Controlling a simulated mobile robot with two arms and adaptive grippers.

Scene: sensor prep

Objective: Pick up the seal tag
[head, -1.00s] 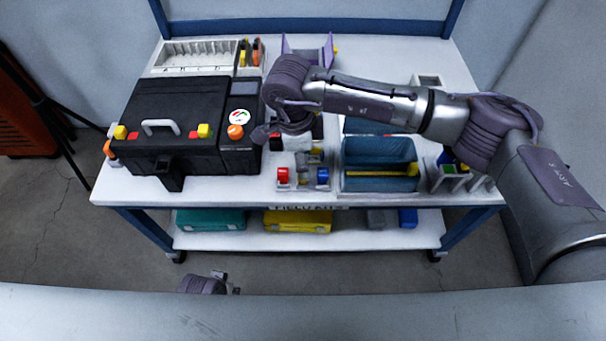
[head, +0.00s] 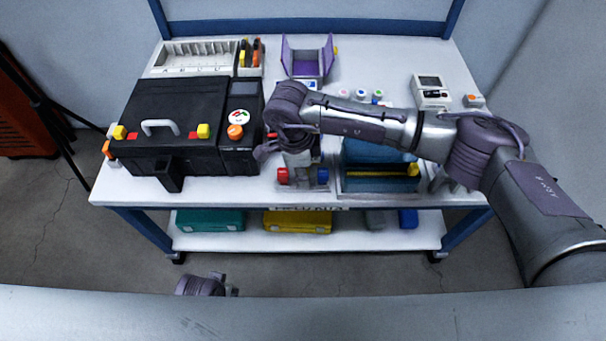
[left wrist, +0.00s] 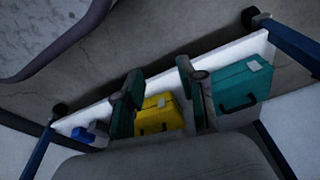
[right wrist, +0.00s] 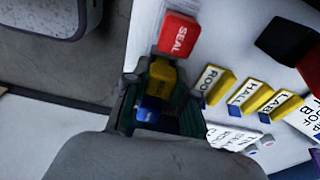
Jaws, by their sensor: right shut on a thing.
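A red block marked SEAL (right wrist: 179,35) shows in the right wrist view, just past my right fingertips. In the head view the red block (head: 283,176) stands at the front left of a small rack. My right gripper (right wrist: 150,80) is low over this rack, shut on a small yellow block (right wrist: 162,72) beside the red one. A blue block (right wrist: 150,108) shows below the yellow one, partly hidden by the fingers. In the head view my right gripper (head: 298,160) hides the rack's middle. My left gripper (left wrist: 158,85) is open and empty, away from the tabletop.
A black case (head: 190,110) stands left of the rack, and a blue bin (head: 380,180) stands close on its right. A purple open holder (head: 307,65) stands at the back.

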